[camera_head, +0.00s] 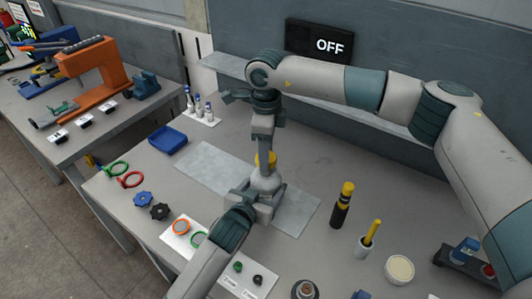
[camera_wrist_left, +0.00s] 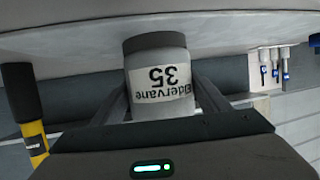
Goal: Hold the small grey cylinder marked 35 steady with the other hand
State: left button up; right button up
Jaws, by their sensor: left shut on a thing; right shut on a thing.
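The small grey cylinder marked 35 (camera_wrist_left: 158,80) sits between the fingers of my left gripper (camera_wrist_left: 155,100). In the left wrist view its label reads upside down and its far end is dark.
A grey plate (camera_head: 205,172) lies under the grippers. A black-and-yellow tool (camera_head: 342,205), a yellow-handled tool (camera_head: 371,234) and a round pale tub (camera_head: 399,269) stand at right. Rings, knobs and a blue tray (camera_head: 167,140) lie at left. A sign (camera_head: 320,42) reads OFF.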

jog(key=shift+r, duration=1.95)
pick_arm(q)
jog(key=o, duration=2.2)
jog(key=shift+c, duration=0.2)
jog(key=shift+v, duration=0.8)
pick_arm(e)
jog(key=shift+f, duration=0.3)
pick_arm(q)
jog(key=b+v, duration=0.2)
jog(key=v, duration=0.8)
jog(key=shift+b, duration=0.3)
pick_arm(e)
notch_tip(320, 180, down, 2)
pick_arm(q)
jog(key=shift+s+a, duration=0.15)
